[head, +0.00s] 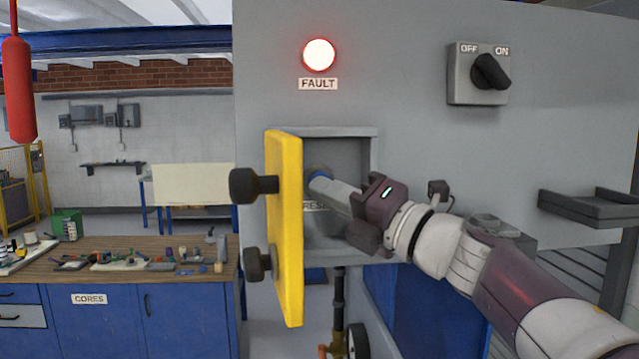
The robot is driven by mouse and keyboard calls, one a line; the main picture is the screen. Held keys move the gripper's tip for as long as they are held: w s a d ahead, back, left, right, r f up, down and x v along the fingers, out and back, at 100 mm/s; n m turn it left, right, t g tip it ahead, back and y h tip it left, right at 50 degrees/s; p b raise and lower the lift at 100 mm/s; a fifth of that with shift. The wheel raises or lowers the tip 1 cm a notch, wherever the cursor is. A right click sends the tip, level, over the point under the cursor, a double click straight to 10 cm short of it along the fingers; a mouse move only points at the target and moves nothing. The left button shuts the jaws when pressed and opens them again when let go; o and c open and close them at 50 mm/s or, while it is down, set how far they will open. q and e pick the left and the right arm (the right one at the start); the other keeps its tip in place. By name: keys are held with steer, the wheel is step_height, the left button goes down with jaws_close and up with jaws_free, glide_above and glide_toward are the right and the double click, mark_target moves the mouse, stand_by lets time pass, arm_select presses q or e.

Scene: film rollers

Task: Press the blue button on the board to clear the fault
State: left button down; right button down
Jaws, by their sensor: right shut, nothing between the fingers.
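The blue button (319,176) sits in a recess in the grey board (420,150), above a partly hidden label. Only a sliver of blue shows behind my fingertips. My right gripper (322,184) is shut and empty, its tips at the button. I cannot tell whether they touch it or how far it is pushed in. The yellow cover door (285,225) of the recess stands open to the left, with two black knobs. The FAULT lamp (319,55) above glows white with a red rim. My left gripper is not in view.
A black rotary switch (490,72) marked OFF and ON is at the upper right. A dark shelf (590,207) juts out at the right. A workbench (110,258) with small parts stands at the left. The open door borders the space left of my gripper.

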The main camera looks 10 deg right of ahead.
steer(key=shift+w, duration=0.15)
steer(key=shift+w, duration=0.3)
steer(key=shift+w, duration=0.25)
stand_by(0.5)
steer(key=shift+d+r, duration=0.1)
stand_by(1.0)
steer(key=shift+f+b, duration=0.25)
steer(key=shift+b, duration=0.05)
steer(key=shift+s+a, duration=0.2)
steer(key=shift+a, duration=0.05)
steer(key=shift+s, duration=0.15)
